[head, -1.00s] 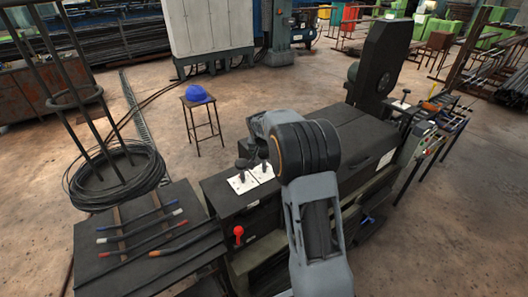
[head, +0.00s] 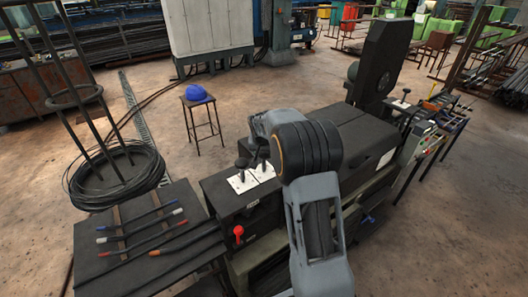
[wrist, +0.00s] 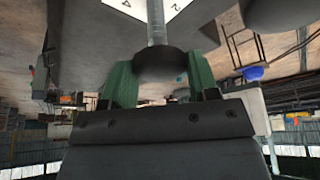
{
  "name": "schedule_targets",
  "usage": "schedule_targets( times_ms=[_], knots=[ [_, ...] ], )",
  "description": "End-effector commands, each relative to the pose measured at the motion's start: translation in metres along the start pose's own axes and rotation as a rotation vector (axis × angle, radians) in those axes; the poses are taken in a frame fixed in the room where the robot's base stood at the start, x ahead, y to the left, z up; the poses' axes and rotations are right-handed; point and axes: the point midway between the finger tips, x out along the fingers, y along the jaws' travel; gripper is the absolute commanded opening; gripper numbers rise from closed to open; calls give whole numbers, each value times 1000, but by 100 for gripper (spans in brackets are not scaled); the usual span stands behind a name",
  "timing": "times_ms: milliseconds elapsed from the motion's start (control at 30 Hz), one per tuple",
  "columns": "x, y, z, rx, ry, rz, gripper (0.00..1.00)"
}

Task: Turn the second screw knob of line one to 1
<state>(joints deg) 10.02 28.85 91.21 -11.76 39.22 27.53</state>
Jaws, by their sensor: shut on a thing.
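In the wrist view, my gripper (wrist: 160,76) has its green fingers closed on both sides of a dark round screw knob (wrist: 160,62). A metal threaded shaft runs from the knob to a white dial plate (wrist: 150,10), where the digits 4 and 2 show; the rest of the dial is cut off. In the head view, two dark knobs, the left one (head: 241,164) and the right one (head: 263,153), stand over white plates on the black machine (head: 215,190). My arm hides most of the gripper there. The knob's setting cannot be read.
Another dark rounded part (wrist: 275,12) is close by at the upper right of the wrist view. A stool with a blue helmet (head: 195,93) stands behind. A rack of bars (head: 150,235) is at left.

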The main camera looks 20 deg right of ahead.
Motion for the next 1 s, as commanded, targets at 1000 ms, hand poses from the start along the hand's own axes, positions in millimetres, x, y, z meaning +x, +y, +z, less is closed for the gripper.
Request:
schedule_targets(
  times_ms=[1000],
  knots=[
    [4,4,-1,-850,2,-353,31]
  ],
)
